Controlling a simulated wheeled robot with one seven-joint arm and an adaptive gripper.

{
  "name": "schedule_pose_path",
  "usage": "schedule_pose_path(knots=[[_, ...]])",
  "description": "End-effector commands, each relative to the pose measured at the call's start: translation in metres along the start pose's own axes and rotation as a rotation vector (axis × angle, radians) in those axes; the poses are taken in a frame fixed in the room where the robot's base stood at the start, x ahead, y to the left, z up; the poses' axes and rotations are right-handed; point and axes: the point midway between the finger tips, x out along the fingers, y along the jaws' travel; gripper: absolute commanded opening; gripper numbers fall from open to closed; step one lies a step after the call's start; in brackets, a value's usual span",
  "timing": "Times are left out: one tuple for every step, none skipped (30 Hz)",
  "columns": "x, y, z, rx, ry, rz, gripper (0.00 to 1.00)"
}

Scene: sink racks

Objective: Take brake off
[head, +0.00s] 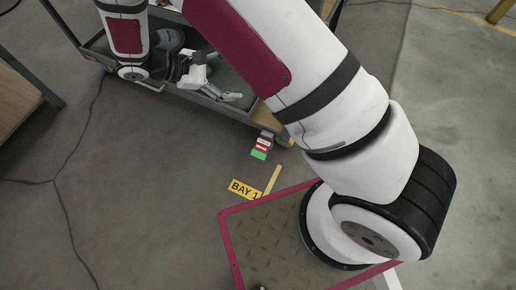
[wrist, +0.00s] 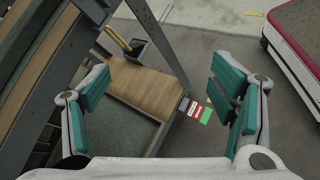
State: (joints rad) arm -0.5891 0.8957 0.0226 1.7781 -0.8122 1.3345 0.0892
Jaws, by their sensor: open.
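My gripper (head: 218,82) is open and empty, over the cart's tray in the head view. In the wrist view its teal-padded fingers (wrist: 162,92) are wide apart. The caster is not clear in the wrist view.
The grey cart frame (wrist: 160,40) and its wooden shelf (wrist: 145,88) are close on the left. A dark bin with yellow handles (wrist: 128,44) stands on the shelf. A yellow BAY 1 floor label (head: 244,189) lies on open floor below the pedal.

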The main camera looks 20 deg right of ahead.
Motion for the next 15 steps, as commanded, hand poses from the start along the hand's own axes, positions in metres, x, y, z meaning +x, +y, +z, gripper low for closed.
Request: schedule_pose_path(knots=[[0.013, -0.014, -0.033, -0.044, -0.026, 0.041, 0.78], [0.018, -0.020, -0.047, -0.066, -0.039, 0.066, 0.78], [0.026, -0.028, -0.066, -0.094, -0.057, 0.098, 0.78], [0.031, -0.035, -0.080, -0.116, -0.069, 0.124, 0.78], [0.037, -0.042, -0.093, -0.137, -0.082, 0.148, 0.78], [0.045, -0.052, -0.111, -0.165, -0.098, 0.182, 0.78], [0.051, -0.059, -0.124, -0.187, -0.111, 0.208, 0.78], [0.057, -0.067, -0.138, -0.207, -0.122, 0.234, 0.78], [0.066, -0.077, -0.155, -0.235, -0.137, 0.269, 0.78], [0.073, -0.086, -0.168, -0.255, -0.149, 0.295, 0.78], [0.080, -0.095, -0.180, -0.276, -0.161, 0.322, 0.78], [0.090, -0.106, -0.196, -0.303, -0.175, 0.358, 0.78], [0.097, -0.116, -0.208, -0.322, -0.184, 0.384, 0.78], [0.105, -0.125, -0.219, -0.342, -0.195, 0.412, 0.78], [0.116, -0.138, -0.234, -0.368, -0.209, 0.449, 0.78]])
